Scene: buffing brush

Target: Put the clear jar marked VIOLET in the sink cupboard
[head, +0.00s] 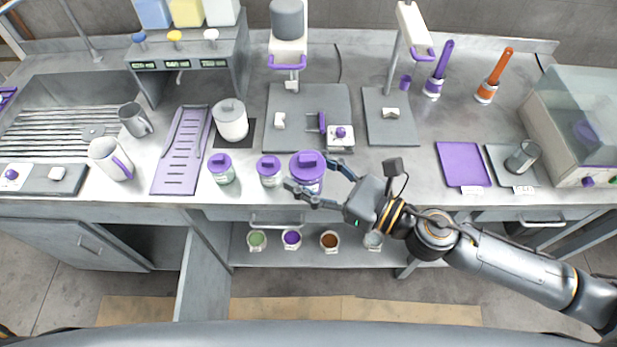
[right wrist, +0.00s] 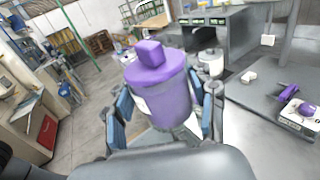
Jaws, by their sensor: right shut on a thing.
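A clear jar with violet contents and a purple lid (head: 308,168) stands upright near the counter's front edge; its marking is not readable. My right gripper (head: 318,180) is shut around this jar from the right. In the right wrist view the jar (right wrist: 165,98) sits between the two fingers, with a pale label partly hidden at its left side. Two smaller purple-lidded jars (head: 221,170) (head: 269,171) stand to its left. The sink cupboard (head: 75,240) is under the sink at the left; its right part shows a dark opening, with a panel (head: 205,265) standing out toward me. My left gripper is out of view.
A purple ramp-like rack (head: 180,150), a white mug (head: 111,160) and a grey mug (head: 135,120) stand between the jars and the sink (head: 60,100). A lower shelf (head: 345,258) holds several small cups. Floor is free before the cupboard.

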